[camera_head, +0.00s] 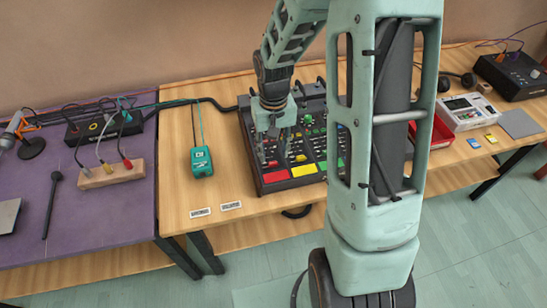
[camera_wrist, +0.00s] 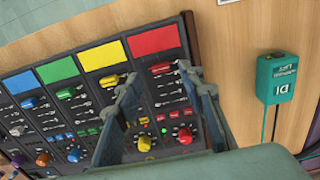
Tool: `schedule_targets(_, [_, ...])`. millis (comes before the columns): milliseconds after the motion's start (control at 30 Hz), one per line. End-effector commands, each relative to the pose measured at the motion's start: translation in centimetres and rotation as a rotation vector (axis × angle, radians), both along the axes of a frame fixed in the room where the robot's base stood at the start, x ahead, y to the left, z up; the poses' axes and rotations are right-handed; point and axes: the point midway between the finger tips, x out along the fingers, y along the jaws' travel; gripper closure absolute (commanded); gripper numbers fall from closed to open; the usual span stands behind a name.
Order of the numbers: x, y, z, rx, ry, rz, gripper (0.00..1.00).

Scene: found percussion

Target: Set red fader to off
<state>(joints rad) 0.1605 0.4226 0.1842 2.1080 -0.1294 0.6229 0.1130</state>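The black mixer (camera_head: 291,184) stands on the wooden table, with red, yellow and green blocks along its front edge. In the wrist view the mixer is turned round, and the red fader (camera_wrist: 160,68) has its cap close to the red block (camera_wrist: 155,39). In the head view the red fader's cap (camera_head: 272,163) is small, just behind the red block. My gripper (camera_wrist: 158,74) points down over the red channel with its two fingers apart. The red cap appears between the fingertips; I cannot tell whether they touch it. My gripper also shows in the head view (camera_head: 272,151).
The yellow fader (camera_wrist: 110,79) is beside the red one. Several knobs stand behind the faders, including a red knob (camera_wrist: 185,136). A teal box (camera_head: 202,162) with cables lies left of the mixer. A red tray (camera_head: 441,133) is to the right.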

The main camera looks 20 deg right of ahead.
Motion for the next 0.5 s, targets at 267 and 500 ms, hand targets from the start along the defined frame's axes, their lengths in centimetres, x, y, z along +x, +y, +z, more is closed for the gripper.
schedule_targets(267, [0.1,0.0,5.4,0.000,-0.003,-0.001,0.64])
schedule_targets(500, [-0.1,0.0,7.5,0.000,0.002,0.000,0.64])
